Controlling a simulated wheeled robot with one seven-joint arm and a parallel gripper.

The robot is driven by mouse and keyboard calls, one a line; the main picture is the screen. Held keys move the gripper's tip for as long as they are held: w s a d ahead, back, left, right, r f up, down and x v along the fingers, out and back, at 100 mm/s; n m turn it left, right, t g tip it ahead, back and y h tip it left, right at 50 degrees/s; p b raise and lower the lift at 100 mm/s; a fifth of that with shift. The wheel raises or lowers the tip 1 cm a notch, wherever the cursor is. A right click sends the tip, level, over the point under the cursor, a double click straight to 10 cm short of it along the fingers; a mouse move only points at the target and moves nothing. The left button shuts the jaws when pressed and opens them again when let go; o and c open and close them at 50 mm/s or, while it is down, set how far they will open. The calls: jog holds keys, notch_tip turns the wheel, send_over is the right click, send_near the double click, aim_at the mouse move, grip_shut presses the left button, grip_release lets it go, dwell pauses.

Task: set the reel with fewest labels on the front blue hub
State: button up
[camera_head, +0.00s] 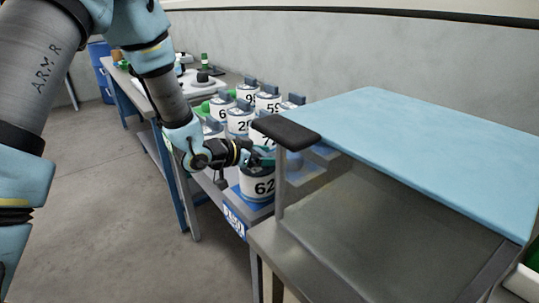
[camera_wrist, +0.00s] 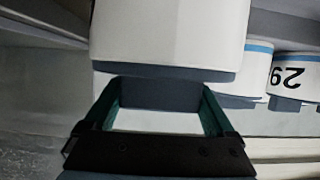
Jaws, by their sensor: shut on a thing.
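A white reel marked 62 (camera_head: 257,184) with a dark grip block on top stands at the near end of the bench. My gripper (camera_head: 262,156) is at its top. In the wrist view, my gripper's green fingers (camera_wrist: 160,110) are closed on the dark block (camera_wrist: 160,93), and the white reel body (camera_wrist: 170,35) fills the top of the picture. A blue base (camera_head: 236,190) shows around the foot of this reel. I cannot tell whether the reel touches it. The blue hub itself is not clearly visible.
Several other white numbered reels (camera_head: 239,121) stand close behind. A metal table with a raised light-blue top (camera_head: 420,150) and a black-padded post (camera_head: 285,132) stand close at right.

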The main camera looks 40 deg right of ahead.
jog(key=shift+f, duration=0.15)
jog(key=o, duration=1.2)
jog(key=shift+o, duration=0.2)
jog(key=shift+a, duration=0.1)
jog(key=p+v, duration=0.3)
jog(key=v, duration=0.8)
